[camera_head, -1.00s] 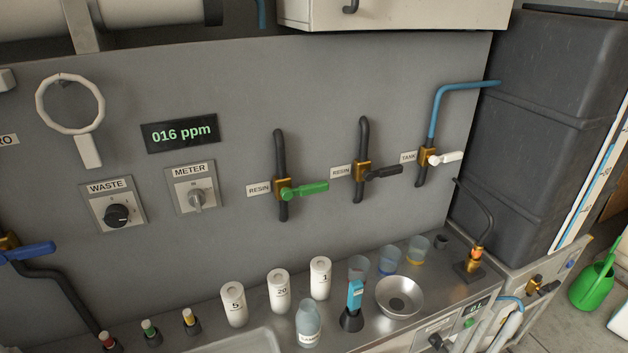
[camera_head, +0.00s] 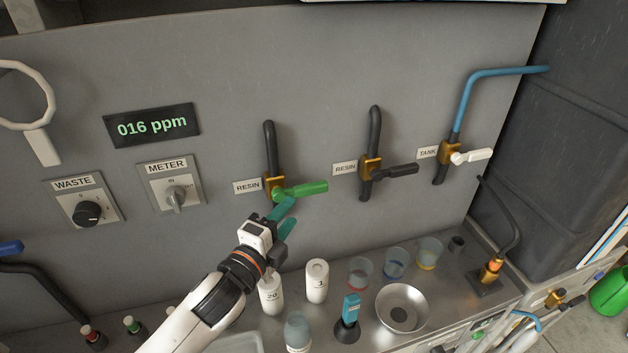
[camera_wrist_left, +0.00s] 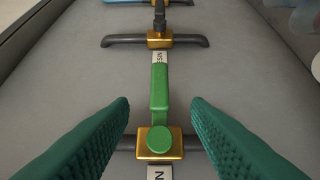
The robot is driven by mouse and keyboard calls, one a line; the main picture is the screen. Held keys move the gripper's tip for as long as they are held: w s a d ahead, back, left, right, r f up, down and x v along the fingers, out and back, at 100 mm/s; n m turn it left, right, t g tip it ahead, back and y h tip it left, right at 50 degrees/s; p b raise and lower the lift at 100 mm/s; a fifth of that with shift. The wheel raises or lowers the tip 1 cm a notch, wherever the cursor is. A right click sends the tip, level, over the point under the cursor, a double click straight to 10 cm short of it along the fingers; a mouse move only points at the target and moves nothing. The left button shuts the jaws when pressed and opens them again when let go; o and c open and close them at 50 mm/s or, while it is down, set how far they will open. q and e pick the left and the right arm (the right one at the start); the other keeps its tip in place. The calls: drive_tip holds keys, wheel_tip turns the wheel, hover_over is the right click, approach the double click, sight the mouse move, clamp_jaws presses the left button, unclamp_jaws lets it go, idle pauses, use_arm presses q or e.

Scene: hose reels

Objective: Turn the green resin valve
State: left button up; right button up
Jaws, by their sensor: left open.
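The green resin valve handle (camera_head: 302,190) points to the right from a brass body (camera_head: 274,187) on a vertical black pipe on the grey wall panel. A RESIN label (camera_head: 247,186) is left of it. My left gripper (camera_head: 284,216) is just below the handle, reaching up from the lower left. In the left wrist view its two teal fingers (camera_wrist_left: 160,118) are open, one on each side of the green handle (camera_wrist_left: 160,95), with gaps on both sides. The handle's round hub sits on the brass body (camera_wrist_left: 175,155). My right gripper is not in view.
A second RESIN valve with a black handle (camera_head: 400,170) and a TANK valve with a white handle (camera_head: 471,156) are to the right. Below, the counter holds white bottles (camera_head: 317,281), cups, a metal bowl (camera_head: 402,308) and a blue meter (camera_head: 350,309). A meter switch (camera_head: 176,198) is left.

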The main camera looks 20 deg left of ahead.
sight(308, 193)
use_arm(q)
drive_tip(key=w, duration=0.1)
drive_tip(key=w+r+p, duration=0.1)
drive_tip(key=shift+w+d, duration=0.3)
drive_tip(key=shift+d, duration=0.1)
drive_tip(key=shift+w+d+f, duration=0.1)
drive_tip(key=shift+w+d, duration=0.1)
drive_tip(key=shift+w, duration=0.35)
drive_tip(key=shift+w+d+f, duration=0.1)
drive_tip(key=shift+w+d, duration=0.05)
drive_tip(key=shift+w, duration=0.4)
drive_tip(key=w, duration=0.3)
drive_tip(key=w+p, duration=0.1)
drive_tip(key=shift+w+d+f, duration=0.15)
drive_tip(key=shift+d+f, duration=0.1)
drive_tip(key=shift+w+d, duration=0.1)
drive_tip(key=shift+w, duration=0.1)
drive_tip(key=c, duration=0.9)
clamp_jaws()
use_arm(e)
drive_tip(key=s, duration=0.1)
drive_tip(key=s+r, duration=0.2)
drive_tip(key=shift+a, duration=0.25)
